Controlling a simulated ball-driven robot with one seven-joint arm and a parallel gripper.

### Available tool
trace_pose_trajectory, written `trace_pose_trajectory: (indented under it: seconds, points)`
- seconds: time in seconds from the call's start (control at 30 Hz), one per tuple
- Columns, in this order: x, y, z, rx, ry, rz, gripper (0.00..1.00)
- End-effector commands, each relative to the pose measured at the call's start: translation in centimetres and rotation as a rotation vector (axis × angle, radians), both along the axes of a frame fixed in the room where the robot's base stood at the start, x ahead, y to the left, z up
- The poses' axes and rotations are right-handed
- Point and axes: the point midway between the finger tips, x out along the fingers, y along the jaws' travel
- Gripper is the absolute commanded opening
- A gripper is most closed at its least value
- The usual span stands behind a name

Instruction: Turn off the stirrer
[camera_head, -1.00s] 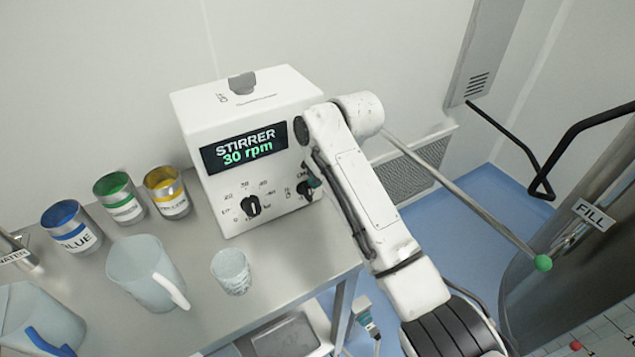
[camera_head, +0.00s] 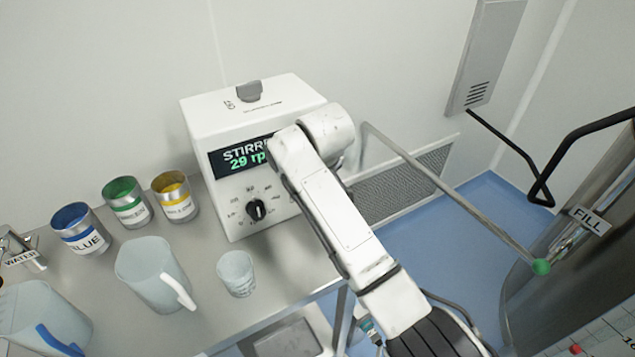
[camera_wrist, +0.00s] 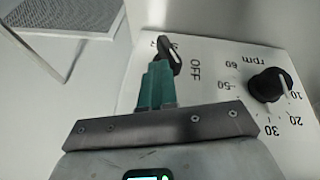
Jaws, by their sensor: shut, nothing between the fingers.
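The stirrer (camera_head: 255,95) is a white box on the bench. Its display (camera_head: 235,160) is lit, partly covered by my arm, and reads 29 rpm. The rpm dial (camera_head: 257,210) is black and also shows in the wrist view (camera_wrist: 268,85). The dark on/off switch knob (camera_wrist: 171,52) is beside the word OFF in the wrist view; my arm hides it in the head view. My gripper (camera_wrist: 160,70) has teal fingers, shut and empty. Their tips are right at the switch knob; I cannot tell whether they touch it.
Blue (camera_head: 80,230), green (camera_head: 127,203) and yellow (camera_head: 176,198) cans stand left of the stirrer. A jug (camera_head: 150,275) and a cup (camera_head: 236,272) stand in front. A green-tipped lever (camera_head: 541,267) and a FILL-labelled vessel (camera_head: 590,220) are at the right.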

Motion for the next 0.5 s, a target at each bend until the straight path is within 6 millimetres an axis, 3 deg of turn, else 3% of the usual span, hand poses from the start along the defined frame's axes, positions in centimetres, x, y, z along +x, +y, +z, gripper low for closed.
trace_pose_trajectory:
  seconds: [0.5]
  points:
    - [-1.3,1.9,-0.6,-0.357,-0.239,0.003,0.00]
